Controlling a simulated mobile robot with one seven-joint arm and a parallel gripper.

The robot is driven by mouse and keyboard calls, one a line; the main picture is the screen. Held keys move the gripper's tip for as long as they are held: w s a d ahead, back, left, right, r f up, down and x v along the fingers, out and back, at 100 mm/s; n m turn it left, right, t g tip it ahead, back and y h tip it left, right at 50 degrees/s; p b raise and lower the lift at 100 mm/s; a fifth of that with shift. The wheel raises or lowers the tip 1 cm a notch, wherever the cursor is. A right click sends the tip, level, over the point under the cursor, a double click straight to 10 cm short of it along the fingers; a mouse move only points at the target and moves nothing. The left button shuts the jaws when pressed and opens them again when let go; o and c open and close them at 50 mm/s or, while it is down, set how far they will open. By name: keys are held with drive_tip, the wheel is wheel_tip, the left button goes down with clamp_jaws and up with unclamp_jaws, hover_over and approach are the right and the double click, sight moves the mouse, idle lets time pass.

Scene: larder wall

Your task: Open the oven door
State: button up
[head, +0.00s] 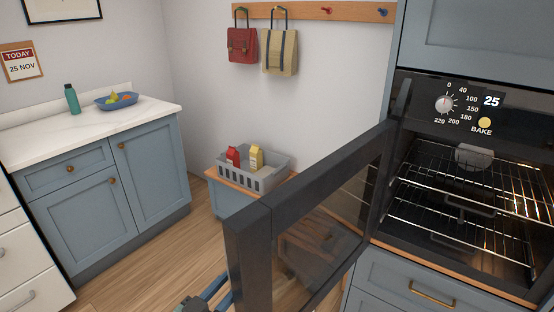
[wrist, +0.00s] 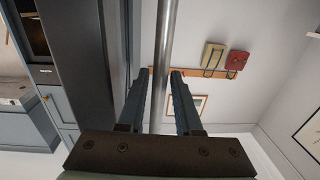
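The oven (head: 470,190) stands at the right of the head view, with its cavity and wire racks exposed. Its dark-framed glass door (head: 286,195) is swung far out from the cavity's left side, toward me. My gripper (head: 205,295) shows only in part at the bottom, beyond the door's free edge. In the wrist view, the silver handle bar (wrist: 165,35) runs between the two fingers of my gripper (wrist: 160,75), with a small gap on each side. The dark door (wrist: 75,65) is left of the bar. The handle is hidden behind the door in the head view.
A low bench (head: 228,192) with a grey crate (head: 262,180) stands behind the door by the wall. A blue counter cabinet (head: 90,185) is at the left. Wooden floor (head: 170,260) is clear between cabinet and door. Bags hang from a wall rail (head: 330,11).

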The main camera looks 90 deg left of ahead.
drive_tip(key=shift+s+d, duration=0.1)
drive_tip(key=b+v, duration=0.1)
drive_tip(key=v, duration=1.1)
drive_tip(key=shift+s+d, duration=0.15)
drive_tip(key=shift+d, duration=0.2)
